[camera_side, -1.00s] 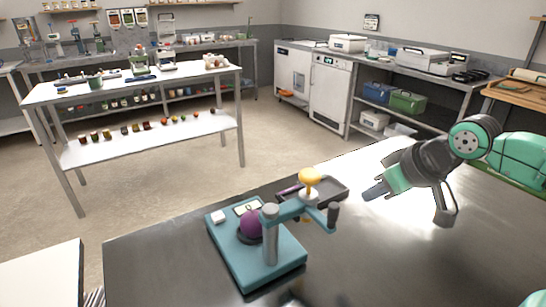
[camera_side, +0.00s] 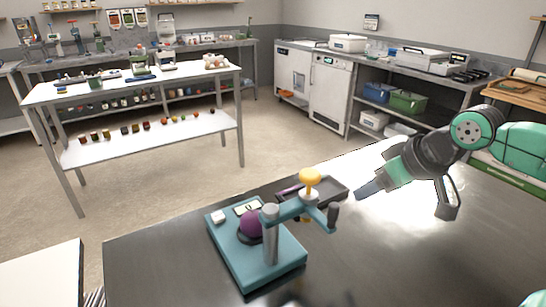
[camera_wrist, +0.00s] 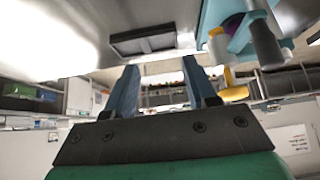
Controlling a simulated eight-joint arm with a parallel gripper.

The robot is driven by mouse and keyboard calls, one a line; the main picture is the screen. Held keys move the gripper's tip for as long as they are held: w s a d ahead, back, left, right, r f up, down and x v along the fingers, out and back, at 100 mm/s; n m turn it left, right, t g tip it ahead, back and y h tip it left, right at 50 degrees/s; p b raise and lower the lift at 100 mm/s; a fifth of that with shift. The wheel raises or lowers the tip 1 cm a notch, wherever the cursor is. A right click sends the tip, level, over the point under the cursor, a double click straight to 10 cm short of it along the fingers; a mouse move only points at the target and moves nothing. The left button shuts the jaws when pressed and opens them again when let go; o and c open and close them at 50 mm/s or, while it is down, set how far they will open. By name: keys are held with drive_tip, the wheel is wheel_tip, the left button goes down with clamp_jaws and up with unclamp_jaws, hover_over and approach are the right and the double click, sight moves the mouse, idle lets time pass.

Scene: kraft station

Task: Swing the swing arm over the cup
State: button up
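A teal device stands on the metal table, with a flat base (camera_side: 262,272), a grey post (camera_side: 269,235) and a teal swing arm (camera_side: 298,208). The swing arm points right, off the base, and carries a yellow knob (camera_side: 309,177) and a dark handle (camera_side: 333,213). A purple ball (camera_side: 250,222) sits in a dark cup (camera_side: 246,238) on the base, left of the post. My gripper (camera_side: 363,190) is right of the swing arm, apart from it. In the wrist view, its two blue fingers (camera_wrist: 159,82) are spread with nothing between them; the yellow knob (camera_wrist: 234,93) shows beyond the right finger.
A dark tray (camera_side: 325,190) lies on the table behind the swing arm, and it also shows in the wrist view (camera_wrist: 143,40). A white block (camera_side: 218,217) and a small framed plate (camera_side: 247,207) sit on the base. The table's right front is clear.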

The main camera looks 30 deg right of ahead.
wheel_tip(320, 180, up, 10)
drive_tip(key=r, duration=0.1)
drive_tip(key=a+n+g, duration=0.2)
drive_tip(key=a+n, duration=0.1)
drive_tip(key=a+n+g, duration=0.2)
drive_tip(key=a+n, duration=0.1)
drive_tip(key=a+f+n+g, duration=0.1)
drive_tip(key=a+n+g, duration=0.2)
drive_tip(key=shift+w, duration=0.15)
hover_over(334, 205)
wheel_tip(334, 205, down, 4)
drive_tip(key=shift+f, duration=3.3)
clamp_jaws()
